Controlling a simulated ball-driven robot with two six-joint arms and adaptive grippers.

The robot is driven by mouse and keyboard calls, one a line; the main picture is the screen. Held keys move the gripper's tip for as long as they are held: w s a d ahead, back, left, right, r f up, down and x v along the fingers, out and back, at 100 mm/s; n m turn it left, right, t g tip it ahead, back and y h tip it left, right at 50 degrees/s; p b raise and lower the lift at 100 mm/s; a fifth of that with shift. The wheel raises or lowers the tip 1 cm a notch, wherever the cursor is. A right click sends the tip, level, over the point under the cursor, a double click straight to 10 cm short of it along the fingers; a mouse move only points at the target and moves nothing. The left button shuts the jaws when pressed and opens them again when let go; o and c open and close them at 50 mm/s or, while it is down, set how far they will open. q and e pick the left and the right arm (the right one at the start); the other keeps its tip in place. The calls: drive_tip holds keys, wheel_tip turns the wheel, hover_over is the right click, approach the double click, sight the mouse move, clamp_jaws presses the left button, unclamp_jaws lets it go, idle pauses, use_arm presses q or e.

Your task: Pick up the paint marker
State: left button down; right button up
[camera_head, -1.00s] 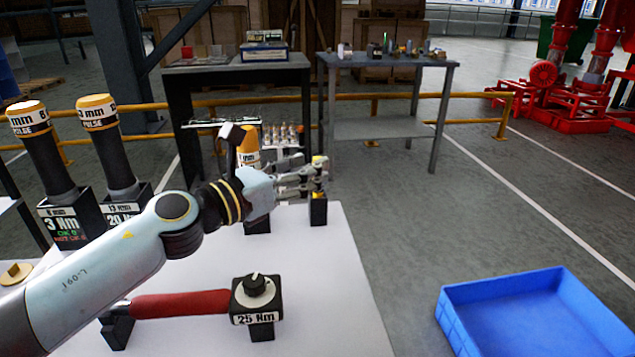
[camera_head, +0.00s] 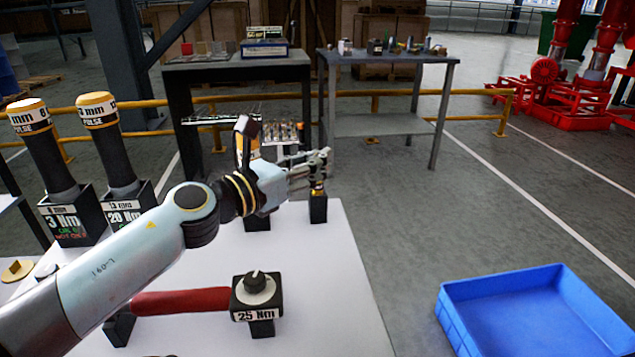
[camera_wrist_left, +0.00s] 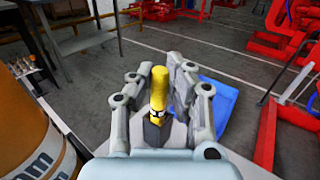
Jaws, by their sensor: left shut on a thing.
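The paint marker is a yellow stick with a dark, labelled lower part. In the left wrist view the marker (camera_wrist_left: 158,88) stands upright between the two fingers of my left gripper (camera_wrist_left: 162,98). In the head view my left gripper (camera_head: 318,167) is shut on it, just above a small black holder (camera_head: 318,209) at the far right edge of the white table. A bit of the marker (camera_head: 317,189) shows under the fingers. I cannot tell whether its lower end is still inside the holder. My right gripper is not in view.
A red-handled torque tool (camera_head: 180,302) lies on the white table (camera_head: 340,300) in front. Two upright orange-topped tools (camera_head: 107,145) stand at the left. A blue crate (camera_head: 530,310) is at the lower right. Open floor lies right of the table.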

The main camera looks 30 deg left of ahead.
use_arm(q)
wheel_tip(320, 180, up, 18)
drive_tip(key=p, duration=1.4)
